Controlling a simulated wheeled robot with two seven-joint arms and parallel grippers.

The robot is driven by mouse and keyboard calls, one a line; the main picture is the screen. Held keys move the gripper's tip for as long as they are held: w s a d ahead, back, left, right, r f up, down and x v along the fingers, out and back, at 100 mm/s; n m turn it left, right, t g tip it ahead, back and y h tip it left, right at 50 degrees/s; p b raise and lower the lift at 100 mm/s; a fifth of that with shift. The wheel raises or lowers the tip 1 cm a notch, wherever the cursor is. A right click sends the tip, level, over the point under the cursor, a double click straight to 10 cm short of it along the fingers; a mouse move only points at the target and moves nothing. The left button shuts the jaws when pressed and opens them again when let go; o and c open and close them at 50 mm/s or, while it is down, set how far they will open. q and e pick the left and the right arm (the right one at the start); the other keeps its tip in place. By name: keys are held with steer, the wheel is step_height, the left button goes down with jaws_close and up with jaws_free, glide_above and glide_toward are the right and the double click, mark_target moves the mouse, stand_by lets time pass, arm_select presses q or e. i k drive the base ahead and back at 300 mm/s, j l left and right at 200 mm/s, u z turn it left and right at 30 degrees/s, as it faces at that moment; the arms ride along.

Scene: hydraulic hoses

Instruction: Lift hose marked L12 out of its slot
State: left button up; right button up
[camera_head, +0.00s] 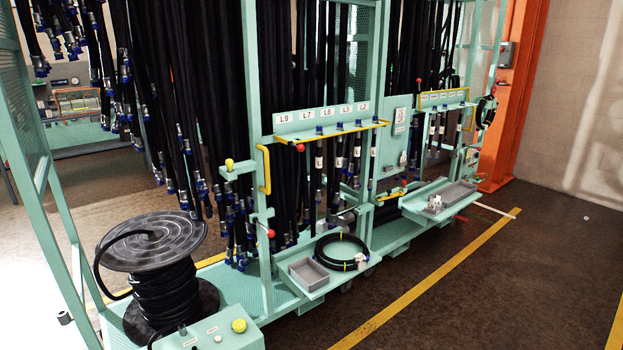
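No label reading L12 can be made out. The farther rack has a second label strip (443,98) with small marks that I cannot read, above several more hung hoses (431,130). Neither of my grippers is in view.
A hose reel (150,245) stands at front left, beside a control box (215,335). A shelf holds a grey bin (309,271) and a coiled hose (341,251). Another tray (430,208) juts out farther back. An orange post (515,90) stands behind. The floor (510,275) at right is clear.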

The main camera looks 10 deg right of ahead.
mark_target(431, 130)
steer(key=i+l+u, duration=0.2)
steer(key=i+l, duration=0.25)
steer(key=l, duration=1.3)
steer(key=i+l+u, duration=0.25)
steer(key=l, duration=1.55)
steer(key=i+l+u, duration=0.2)
steer(key=l, duration=1.7)
steer(key=i+l+u, duration=0.2)
steer(key=l, duration=1.65)
steer(key=k+l, duration=0.1)
steer(key=l, duration=0.4)
steer(key=k+l, duration=0.1)
steer(key=l, duration=0.35)
steer(key=k+l+u, duration=0.1)
steer(key=l, duration=0.4)
steer(key=k+l, duration=0.1)
steer(key=l, duration=0.35)
